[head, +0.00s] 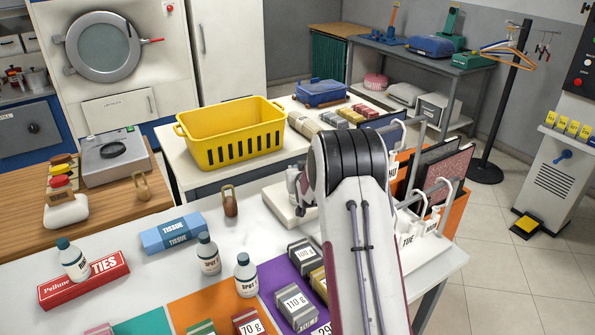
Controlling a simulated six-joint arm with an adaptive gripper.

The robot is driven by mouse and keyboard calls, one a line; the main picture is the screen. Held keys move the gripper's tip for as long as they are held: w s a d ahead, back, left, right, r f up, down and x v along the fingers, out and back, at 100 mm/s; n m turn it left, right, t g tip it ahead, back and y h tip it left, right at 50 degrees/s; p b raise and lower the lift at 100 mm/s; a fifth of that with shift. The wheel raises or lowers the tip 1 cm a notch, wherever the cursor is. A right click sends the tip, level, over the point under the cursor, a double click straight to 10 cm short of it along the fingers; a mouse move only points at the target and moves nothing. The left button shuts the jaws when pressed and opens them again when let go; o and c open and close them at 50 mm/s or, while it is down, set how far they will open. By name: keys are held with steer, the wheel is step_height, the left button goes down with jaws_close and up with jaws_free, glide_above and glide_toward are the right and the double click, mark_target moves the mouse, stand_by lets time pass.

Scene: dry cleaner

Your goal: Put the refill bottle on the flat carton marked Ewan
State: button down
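Three white bottles with dark teal caps are in the head view. One bottle (74,259) stands on a flat red carton (100,283) reading "TIES". A second bottle (208,255) stands on the white table near a blue tissue carton (172,233). A third bottle (246,275) stands close to the orange and purple mats; it and the second read "SPOT". I cannot tell which is the refill bottle, and I read no "Ewan" on any carton. My large arm link fills the centre right and hides my gripper's fingers and what lies behind.
Several small weight-marked boxes, such as a grey one (297,310), lie on coloured mats in front. A brown weight-like object (231,202) stands behind the bottles. A yellow basket (232,134) sits on the table behind. A rack with an orange side (449,212) stands right of my arm.

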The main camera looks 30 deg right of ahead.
stand_by(0.4)
steer(key=c, duration=1.8)
jaws_free()
steer(key=shift+f, duration=0.1)
steer(key=shift+c, duration=0.2)
steer(key=shift+v, duration=0.75)
steer(key=v, duration=1)
steer(key=shift+s, duration=0.2)
steer(key=shift+a, duration=0.15)
